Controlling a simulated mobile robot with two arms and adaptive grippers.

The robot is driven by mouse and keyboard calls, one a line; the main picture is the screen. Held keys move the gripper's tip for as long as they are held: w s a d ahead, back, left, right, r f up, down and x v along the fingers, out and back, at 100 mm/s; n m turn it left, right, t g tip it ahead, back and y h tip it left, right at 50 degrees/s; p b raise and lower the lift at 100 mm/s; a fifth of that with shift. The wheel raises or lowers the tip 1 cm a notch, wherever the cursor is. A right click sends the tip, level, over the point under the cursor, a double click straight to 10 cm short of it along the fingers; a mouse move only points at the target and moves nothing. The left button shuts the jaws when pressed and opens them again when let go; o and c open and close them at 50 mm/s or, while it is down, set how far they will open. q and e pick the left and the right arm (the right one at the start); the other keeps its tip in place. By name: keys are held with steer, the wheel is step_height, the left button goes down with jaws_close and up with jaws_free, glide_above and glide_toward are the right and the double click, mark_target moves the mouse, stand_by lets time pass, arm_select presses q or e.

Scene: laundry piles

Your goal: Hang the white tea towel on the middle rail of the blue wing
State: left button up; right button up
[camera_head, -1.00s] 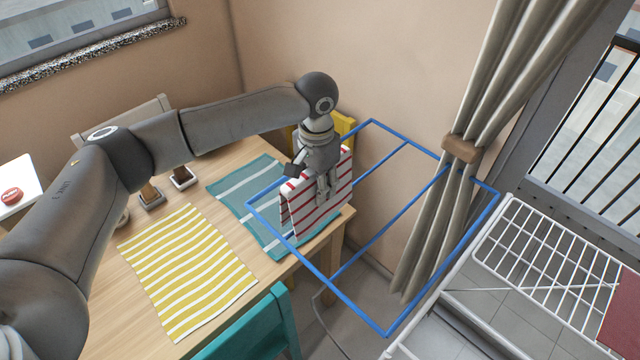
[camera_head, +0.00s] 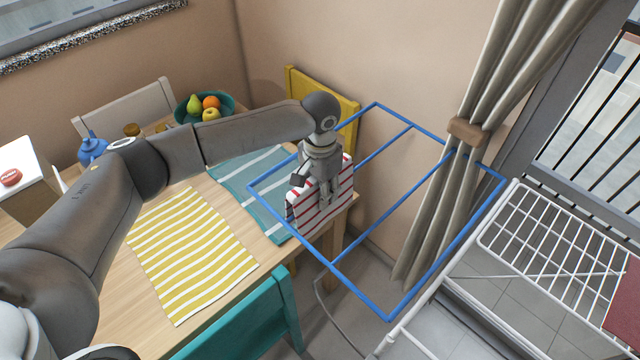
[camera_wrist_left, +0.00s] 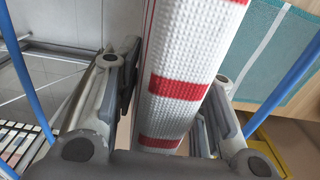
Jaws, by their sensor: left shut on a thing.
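The white tea towel (camera_head: 308,216) has red stripes and hangs folded below my left gripper (camera_head: 328,188). In the left wrist view the towel (camera_wrist_left: 190,75) lies between the two fingers of my left gripper (camera_wrist_left: 165,90), which is shut on it. The blue wing (camera_head: 360,292) is a frame of blue rails standing out level beside the table. The towel is at the wing's left part, among its rails. The gripper and towel hide part of the rails there, so I cannot tell whether the towel touches one. My right gripper is not in view.
The wooden table (camera_head: 120,262) holds a yellow striped cloth (camera_head: 190,255) and a teal striped cloth (camera_head: 240,180). A yellow chair (camera_head: 300,90) stands behind, a teal chair (camera_head: 245,320) in front. A curtain (camera_head: 440,220) hangs behind the wing. The white rack (camera_head: 545,235) is at right.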

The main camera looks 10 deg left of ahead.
arm_select(q)
steer(key=shift+f+b, duration=0.6)
steer(key=shift+f, duration=1.65)
steer(key=o, duration=1.1)
steer(key=shift+o, duration=0.2)
steer(key=shift+r, duration=0.1)
step_height(320, 180, up, 12)
steer(key=shift+f, duration=0.1)
